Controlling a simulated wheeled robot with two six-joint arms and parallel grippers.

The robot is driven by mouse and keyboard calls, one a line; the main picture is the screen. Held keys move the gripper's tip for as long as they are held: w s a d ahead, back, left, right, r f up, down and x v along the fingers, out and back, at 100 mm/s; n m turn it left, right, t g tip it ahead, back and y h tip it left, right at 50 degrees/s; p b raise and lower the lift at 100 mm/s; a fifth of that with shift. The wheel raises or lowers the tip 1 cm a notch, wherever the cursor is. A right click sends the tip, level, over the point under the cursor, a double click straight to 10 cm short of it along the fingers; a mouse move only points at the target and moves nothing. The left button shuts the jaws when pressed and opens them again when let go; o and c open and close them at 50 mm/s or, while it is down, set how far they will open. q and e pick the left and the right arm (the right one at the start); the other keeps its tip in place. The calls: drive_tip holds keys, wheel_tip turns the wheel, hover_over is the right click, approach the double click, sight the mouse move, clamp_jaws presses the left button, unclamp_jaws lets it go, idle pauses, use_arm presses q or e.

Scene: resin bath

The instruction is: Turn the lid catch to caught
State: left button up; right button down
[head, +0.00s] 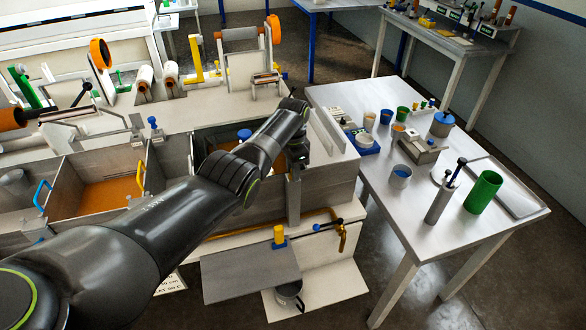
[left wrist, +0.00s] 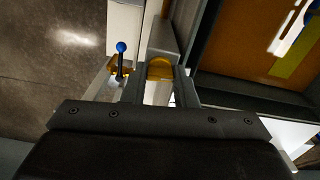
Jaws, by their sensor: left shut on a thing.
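My left gripper (head: 299,160) points down at the front right part of the open bath (head: 339,168), at its wall. In the left wrist view its two fingers (left wrist: 160,82) are close together on a rounded yellow piece (left wrist: 160,68), which seems to be the lid catch. The fingers cover part of it, so which way it is turned cannot be told. In the head view my gripper and arm hide this spot. My right gripper is not in view.
A blue-knobbed lever (head: 316,227) on a brass pipe sits low on the bath's front; its blue ball (left wrist: 121,46) is close left of my fingers. A yellow knob (head: 279,235) stands nearby. A metal table (head: 428,200) with cups stands right.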

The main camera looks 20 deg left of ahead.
use_arm(q)
drive_tip(key=shift+r, duration=0.1)
idle(0.4)
drive_tip(key=o, duration=1)
drive_tip(key=shift+r, duration=0.45)
wheel_tip(320, 180, up, 16)
drive_tip(key=shift+r+b, duration=0.25)
drive_tip(key=shift+b, duration=0.75)
